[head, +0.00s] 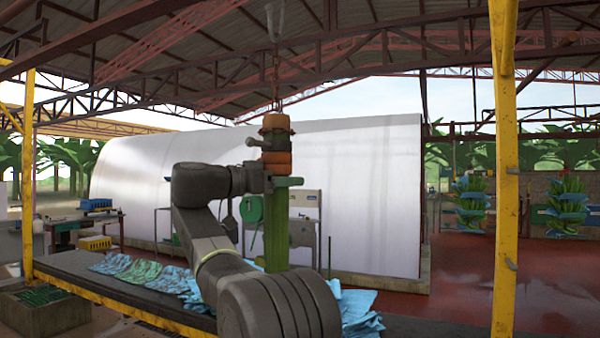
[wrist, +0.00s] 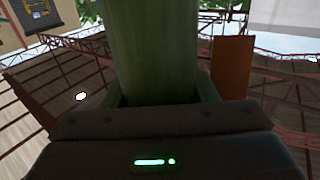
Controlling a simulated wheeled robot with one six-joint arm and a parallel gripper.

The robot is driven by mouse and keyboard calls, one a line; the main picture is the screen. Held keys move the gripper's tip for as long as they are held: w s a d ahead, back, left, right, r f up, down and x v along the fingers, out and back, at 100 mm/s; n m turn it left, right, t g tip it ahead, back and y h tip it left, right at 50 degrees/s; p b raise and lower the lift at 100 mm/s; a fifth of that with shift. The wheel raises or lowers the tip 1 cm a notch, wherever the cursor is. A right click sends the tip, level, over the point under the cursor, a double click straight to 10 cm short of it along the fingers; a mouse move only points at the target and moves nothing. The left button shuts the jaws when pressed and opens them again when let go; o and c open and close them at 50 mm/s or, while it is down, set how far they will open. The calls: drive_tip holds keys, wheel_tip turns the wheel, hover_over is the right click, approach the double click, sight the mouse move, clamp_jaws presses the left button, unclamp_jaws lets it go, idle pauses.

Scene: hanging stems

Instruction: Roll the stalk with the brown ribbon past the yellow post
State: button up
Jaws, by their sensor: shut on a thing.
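A thick green stalk (head: 276,235) hangs upright from a chain under the roof beams, near the middle of the head view. An orange-brown band (head: 277,161), which looks like the ribbon, is on its upper part; an orange-brown strip (wrist: 232,68) shows beside the stalk (wrist: 158,45) in the wrist view. My gripper (head: 280,182) is shut on the stalk just below the band, with a finger on each side in the wrist view. A yellow post (head: 505,190) stands well to the right, apart from the stalk. Another yellow post (head: 28,180) stands at the far left.
A long dark table (head: 70,272) with blue and green bags (head: 150,273) runs below and behind my arm. A large white curved cover (head: 370,190) stands behind. Bunches with blue sheets (head: 472,205) hang at the right. The red floor (head: 450,290) there looks clear.

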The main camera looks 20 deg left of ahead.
drive_tip(key=shift+a, duration=0.3)
drive_tip(key=o, duration=1.3)
drive_tip(key=shift+o, duration=0.2)
drive_tip(key=v, duration=1.3)
drive_tip(key=shift+s+a, duration=0.2)
drive_tip(key=shift+s, duration=0.15)
drive_tip(key=shift+w+d, duration=0.1)
drive_tip(key=x, duration=1.3)
drive_tip(key=shift+w+d, duration=0.25)
